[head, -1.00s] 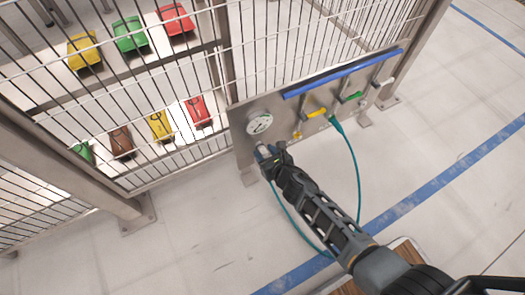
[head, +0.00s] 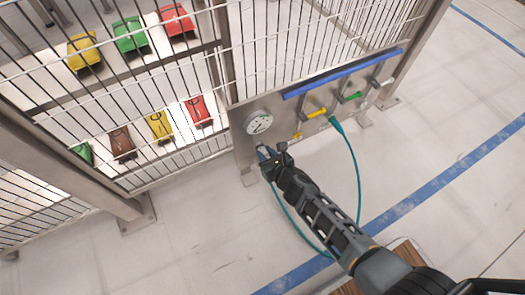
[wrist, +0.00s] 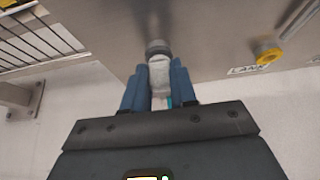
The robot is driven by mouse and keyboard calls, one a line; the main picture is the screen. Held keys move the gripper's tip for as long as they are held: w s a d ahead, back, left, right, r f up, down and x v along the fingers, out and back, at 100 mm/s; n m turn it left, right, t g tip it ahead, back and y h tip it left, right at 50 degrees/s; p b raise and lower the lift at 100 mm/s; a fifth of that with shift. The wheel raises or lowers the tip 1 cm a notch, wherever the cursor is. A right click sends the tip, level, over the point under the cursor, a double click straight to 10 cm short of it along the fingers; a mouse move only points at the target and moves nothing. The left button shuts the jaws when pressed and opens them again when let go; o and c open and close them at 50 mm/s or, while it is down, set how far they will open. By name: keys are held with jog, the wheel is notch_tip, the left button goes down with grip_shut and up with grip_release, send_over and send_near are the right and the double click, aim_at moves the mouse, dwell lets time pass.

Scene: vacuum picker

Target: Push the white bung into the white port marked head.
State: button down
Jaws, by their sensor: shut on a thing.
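The white bung (wrist: 160,75) is between the two blue fingers of my gripper (wrist: 157,88) in the wrist view, pointing at the panel. Its far end meets a grey round collar (wrist: 157,46) on the panel. I cannot tell how deep the bung sits, nor read any head marking. In the head view my gripper (head: 268,152) is at the lower left of the steel panel (head: 244,150), below the round gauge (head: 259,122); the fingers largely hide the bung and port there.
A teal hose (head: 356,165) hangs from the panel and loops behind my arm. Yellow (head: 317,113), green (head: 351,97) and white (head: 384,82) handles sit to the right under a blue rail (head: 345,73). Mesh fencing (head: 275,60) stands above.

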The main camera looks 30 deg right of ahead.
jog(key=shift+s, duration=2.25)
jog(key=shift+s, duration=0.1)
